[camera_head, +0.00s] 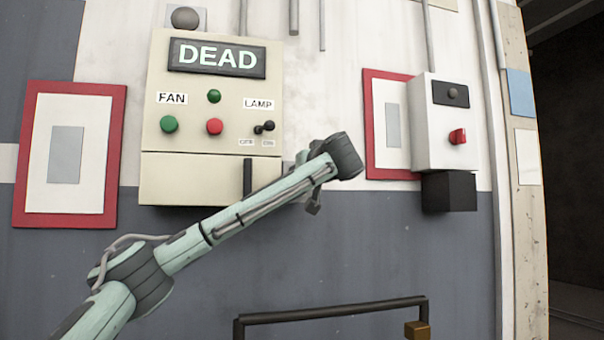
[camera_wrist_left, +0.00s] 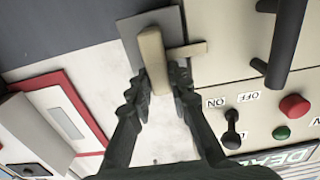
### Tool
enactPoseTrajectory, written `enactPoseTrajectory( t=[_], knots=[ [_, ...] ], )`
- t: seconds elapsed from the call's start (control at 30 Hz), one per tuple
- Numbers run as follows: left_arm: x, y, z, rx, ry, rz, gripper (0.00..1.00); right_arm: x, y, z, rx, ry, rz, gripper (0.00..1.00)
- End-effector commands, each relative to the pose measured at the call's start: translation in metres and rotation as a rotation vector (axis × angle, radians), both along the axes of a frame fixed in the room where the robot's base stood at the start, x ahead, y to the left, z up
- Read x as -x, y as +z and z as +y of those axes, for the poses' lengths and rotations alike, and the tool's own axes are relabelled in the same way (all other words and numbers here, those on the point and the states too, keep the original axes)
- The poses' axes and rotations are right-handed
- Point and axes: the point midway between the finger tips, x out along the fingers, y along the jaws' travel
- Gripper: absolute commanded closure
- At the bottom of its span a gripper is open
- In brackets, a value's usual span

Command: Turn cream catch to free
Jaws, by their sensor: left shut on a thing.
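The cream catch (camera_wrist_left: 152,55) shows in the left wrist view as a bar standing out from a grey plate (camera_wrist_left: 175,22). A short cream tongue (camera_wrist_left: 187,51) runs from the plate towards the cream control box. My left gripper (camera_wrist_left: 158,82) has one finger on each side of the catch and is shut on it. In the head view the left gripper (camera_head: 313,202) is mostly behind my wrist, just right of the box's lower part, and the catch is hidden there. My right gripper is in neither view.
The cream control box (camera_head: 155,110) carries a "DEAD" sign (camera_head: 217,59), red and green buttons, a lamp switch (camera_head: 264,127) and a black upright handle (camera_head: 247,178). A grey box with a red knob (camera_head: 458,136) is at right. A dark rail (camera_head: 330,312) is low in front.

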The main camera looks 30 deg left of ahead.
Motion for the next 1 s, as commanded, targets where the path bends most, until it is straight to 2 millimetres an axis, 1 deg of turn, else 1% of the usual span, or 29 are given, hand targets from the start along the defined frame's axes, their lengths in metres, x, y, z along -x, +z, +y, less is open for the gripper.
enactPoseTrajectory(
  t=[0.17, 0.2, 0.3, 0.43, 0.6, 0.7, 0.83, 1.0],
  knots=[
    [0.0, -0.001, 0.0, -0.005, 0.0, 0.007, 1.0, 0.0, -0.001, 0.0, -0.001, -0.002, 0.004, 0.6],
    [-0.001, -0.002, 0.0, -0.009, 0.0, 0.012, 1.0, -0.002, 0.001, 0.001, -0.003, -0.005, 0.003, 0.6],
    [-0.001, -0.004, -0.001, -0.024, -0.001, 0.032, 1.0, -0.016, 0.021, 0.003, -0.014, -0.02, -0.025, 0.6],
    [-0.003, -0.006, -0.002, -0.059, -0.004, 0.076, 1.0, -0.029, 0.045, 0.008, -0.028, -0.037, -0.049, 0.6],
    [-0.005, -0.006, -0.004, -0.13, -0.005, 0.16, 1.0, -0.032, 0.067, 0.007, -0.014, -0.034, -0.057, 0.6],
    [-0.006, -0.005, -0.004, -0.186, -0.004, 0.227, 1.0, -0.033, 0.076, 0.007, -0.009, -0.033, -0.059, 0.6],
    [-0.007, -0.003, -0.005, -0.269, -0.002, 0.321, 1.0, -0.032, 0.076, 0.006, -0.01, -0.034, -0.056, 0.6],
    [-0.009, -0.003, -0.007, -0.376, -0.002, 0.446, 1.0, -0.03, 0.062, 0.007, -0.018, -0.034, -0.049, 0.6]
  ],
)
